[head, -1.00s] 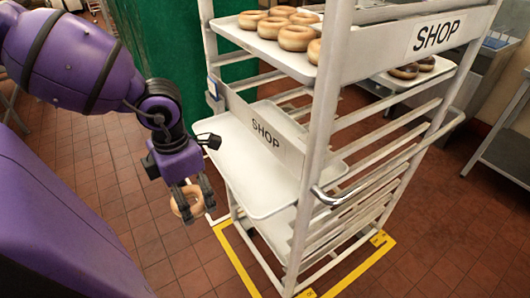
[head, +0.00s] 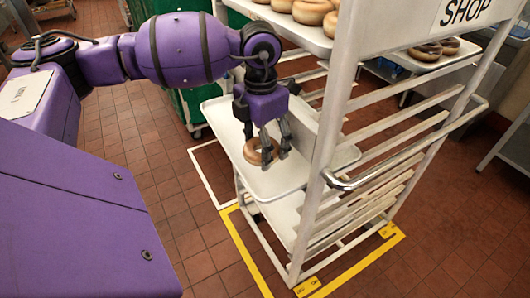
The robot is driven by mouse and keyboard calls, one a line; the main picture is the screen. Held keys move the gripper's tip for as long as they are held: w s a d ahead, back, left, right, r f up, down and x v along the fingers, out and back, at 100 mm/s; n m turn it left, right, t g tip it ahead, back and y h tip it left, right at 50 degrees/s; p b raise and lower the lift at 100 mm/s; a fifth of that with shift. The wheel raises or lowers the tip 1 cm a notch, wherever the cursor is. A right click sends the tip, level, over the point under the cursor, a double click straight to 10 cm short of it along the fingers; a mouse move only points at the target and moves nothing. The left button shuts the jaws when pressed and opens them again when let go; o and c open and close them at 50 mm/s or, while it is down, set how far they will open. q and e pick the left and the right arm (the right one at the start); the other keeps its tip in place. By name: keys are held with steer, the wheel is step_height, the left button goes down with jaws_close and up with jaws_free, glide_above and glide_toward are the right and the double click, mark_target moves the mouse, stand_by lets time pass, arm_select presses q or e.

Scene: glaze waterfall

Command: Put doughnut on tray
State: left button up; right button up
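A glazed ring doughnut (head: 254,158) is between the fingers of my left gripper (head: 268,148), which is shut on it. The gripper points down over the middle white tray (head: 222,118), which juts out from the rack. The doughnut is over this tray, close to its surface; I cannot tell whether it touches. No other doughnut shows on the visible part of that tray. The gripper and forearm hide part of the tray and the panel behind it. My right gripper is not in view.
A white rack (head: 330,125) surrounds the tray, with a post at its right. An upper tray (head: 290,29) holds several doughnuts just above my gripper. Darker doughnuts (head: 430,50) sit on a tray at the right. Yellow floor tape (head: 245,245) borders the rack.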

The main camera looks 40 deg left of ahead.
arm_select(q)
steer(key=shift+w+d+f, duration=0.1)
steer(key=shift+w+d, duration=0.1)
steer(key=shift+w, duration=0.25)
steer(key=shift+f, duration=1.7)
steer(key=shift+s+f, duration=0.1)
steer(key=shift+f, duration=0.5)
steer(key=o, duration=1.2)
steer(key=shift+c, duration=0.2)
steer(key=shift+s, duration=0.1)
step_height(320, 180, up, 9)
steer(key=shift+f, duration=0.1)
